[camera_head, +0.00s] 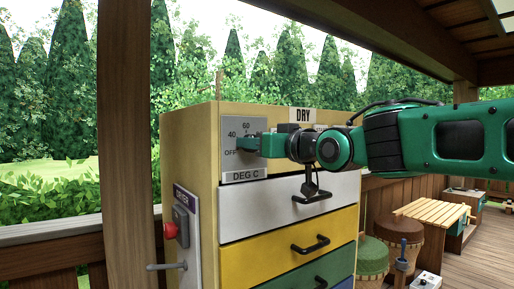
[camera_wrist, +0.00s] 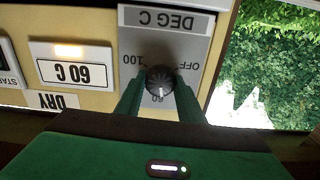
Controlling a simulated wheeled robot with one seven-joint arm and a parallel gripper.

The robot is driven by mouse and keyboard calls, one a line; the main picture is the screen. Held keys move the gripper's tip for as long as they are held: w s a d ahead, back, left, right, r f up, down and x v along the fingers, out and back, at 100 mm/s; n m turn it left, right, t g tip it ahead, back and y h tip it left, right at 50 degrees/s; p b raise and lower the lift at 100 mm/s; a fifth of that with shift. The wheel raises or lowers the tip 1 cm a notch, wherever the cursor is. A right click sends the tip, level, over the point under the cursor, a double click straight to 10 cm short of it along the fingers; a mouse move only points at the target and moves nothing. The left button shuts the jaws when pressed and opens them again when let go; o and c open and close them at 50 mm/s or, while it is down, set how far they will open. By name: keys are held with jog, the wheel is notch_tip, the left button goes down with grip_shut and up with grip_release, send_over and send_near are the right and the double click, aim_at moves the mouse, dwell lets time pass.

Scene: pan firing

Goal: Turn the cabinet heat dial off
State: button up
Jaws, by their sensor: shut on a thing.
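The heat dial is a dark round knob (camera_wrist: 160,82) on a grey plate (camera_head: 229,133) marked DEG C, at the upper left of the cabinet front. The wrist view shows it upside down, with OFF on the right, 100 on the left and 60 below. A pale mark on the knob points down toward the 60. My gripper (camera_wrist: 160,92) is shut on the knob, with one green finger on each side. In the head view my gripper (camera_head: 258,145) covers the knob and part of the scale.
A display (camera_wrist: 72,68) beside the dial reads 60 C, with a lit orange spot and a DRY label. White, yellow and green drawers (camera_head: 290,245) with black handles lie below. A red button (camera_head: 170,230) is on the cabinet's left side. A wooden post (camera_head: 126,140) stands left.

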jog(key=shift+w+d+f+n, duration=0.1)
jog(key=shift+n, duration=5.15)
jog(key=shift+f+n, duration=0.1)
jog(key=shift+n, duration=5.45)
jog(key=shift+f, duration=0.1)
jog(key=o, duration=1.1)
jog(key=shift+c, duration=0.2)
